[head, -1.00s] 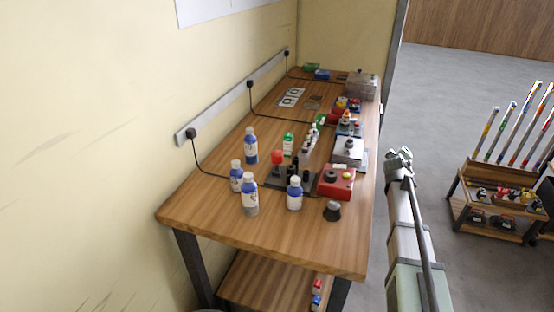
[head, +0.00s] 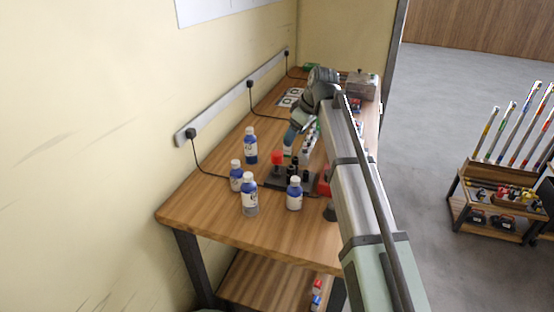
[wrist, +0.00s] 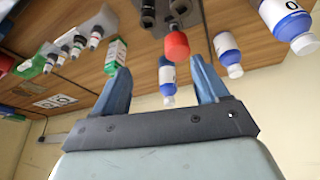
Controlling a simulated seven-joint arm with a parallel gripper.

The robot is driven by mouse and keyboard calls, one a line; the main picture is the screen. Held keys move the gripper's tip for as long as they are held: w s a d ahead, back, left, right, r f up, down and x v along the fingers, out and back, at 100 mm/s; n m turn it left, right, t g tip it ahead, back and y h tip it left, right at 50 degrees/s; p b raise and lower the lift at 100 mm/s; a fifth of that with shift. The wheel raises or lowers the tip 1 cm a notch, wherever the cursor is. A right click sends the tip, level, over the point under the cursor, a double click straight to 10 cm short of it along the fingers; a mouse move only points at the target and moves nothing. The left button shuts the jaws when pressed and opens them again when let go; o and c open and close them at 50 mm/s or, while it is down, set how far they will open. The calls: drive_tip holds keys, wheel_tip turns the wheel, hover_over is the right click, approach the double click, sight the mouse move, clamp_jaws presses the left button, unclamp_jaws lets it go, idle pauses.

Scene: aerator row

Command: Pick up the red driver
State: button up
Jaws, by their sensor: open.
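The red driver (head: 277,157) shows as a rounded red handle standing upright in a dark rack (head: 298,186) on the bench, beside black-handled tools (head: 295,167). In the wrist view the red handle (wrist: 176,46) is beyond my fingertips, nearer the right finger. Its lower part is not clear to me. My gripper (wrist: 160,70) is open, with two blue fingers and nothing held between them. In the head view my gripper (head: 291,138) is above the bench, behind and to the right of the red handle, apart from it.
Blue-and-white bottles (head: 249,196) stand left of and in front of the rack, another (head: 294,194) just in front of it. A green-and-white box (wrist: 115,54) and a row of small dropper bottles (wrist: 78,46) are close by. The bench's (head: 220,222) front is clear.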

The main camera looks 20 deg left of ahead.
sight(275, 160)
drive_tip(key=shift+n+g, duration=0.3)
drive_tip(key=shift+g, duration=0.1)
drive_tip(key=x, duration=0.4)
drive_tip(key=s+a+x, duration=0.1)
drive_tip(key=x, duration=0.8)
drive_tip(key=shift+s+a, duration=0.3)
drive_tip(key=shift+a, duration=0.1)
drive_tip(key=shift+r, duration=0.1)
drive_tip(key=shift+c, duration=0.2)
drive_tip(key=c, duration=1.1)
drive_tip(key=shift+c, duration=0.2)
